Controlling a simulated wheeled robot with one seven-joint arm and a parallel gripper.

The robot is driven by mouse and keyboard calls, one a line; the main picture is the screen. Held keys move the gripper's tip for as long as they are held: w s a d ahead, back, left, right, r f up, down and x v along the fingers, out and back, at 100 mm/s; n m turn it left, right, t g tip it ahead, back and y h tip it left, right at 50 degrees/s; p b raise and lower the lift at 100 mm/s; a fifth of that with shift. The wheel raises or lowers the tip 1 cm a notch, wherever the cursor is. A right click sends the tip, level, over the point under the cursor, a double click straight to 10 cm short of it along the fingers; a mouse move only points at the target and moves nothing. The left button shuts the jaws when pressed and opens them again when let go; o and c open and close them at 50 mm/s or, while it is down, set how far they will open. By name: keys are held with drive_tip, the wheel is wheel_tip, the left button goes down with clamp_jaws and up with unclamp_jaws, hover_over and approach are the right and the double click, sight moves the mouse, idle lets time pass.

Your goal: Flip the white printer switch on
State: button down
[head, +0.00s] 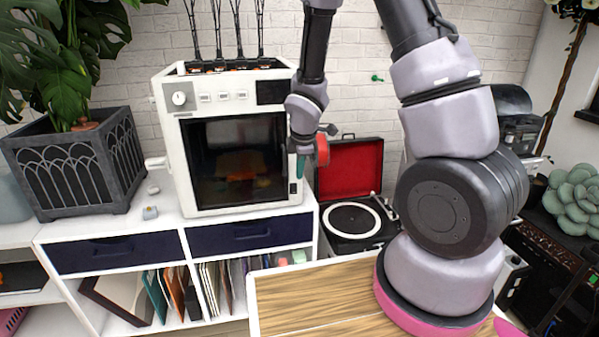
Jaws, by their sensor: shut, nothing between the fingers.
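The white printer (187,165) stands on the white cabinet, with a dark glass window in its front. A small dark switch (293,188) sits low on the right edge of the printer's front; it is too small to tell which way it is set. My gripper (301,177) points down just right of the printer's front edge, its teal fingers shut and empty. In the picture the fingertips are slightly above and right of the switch. I cannot tell whether they touch the printer.
A knob (179,98) and several buttons (223,96) line the printer's top front. A record player (350,219) with a raised red lid stands right of the printer. A planter (80,172) stands left. A wooden tabletop (310,295) is in front.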

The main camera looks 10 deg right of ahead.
sight(298, 191)
drive_tip(key=shift+d, duration=0.1)
drive_tip(key=d+f+y, duration=0.1)
drive_tip(key=s+d+f+t+y, duration=0.1)
drive_tip(key=y, duration=0.1)
drive_tip(key=s+d+f+m+y, duration=0.1)
drive_tip(key=d, duration=0.1)
drive_tip(key=shift+d+t, duration=0.1)
drive_tip(key=shift+t, duration=0.2)
drive_tip(key=w+x, duration=0.1)
drive_tip(key=x, duration=0.7)
drive_tip(key=w+r+x, duration=0.1)
drive_tip(key=x, duration=0.2)
drive_tip(key=shift+w+f, duration=0.2)
drive_tip(key=shift+w, duration=0.65)
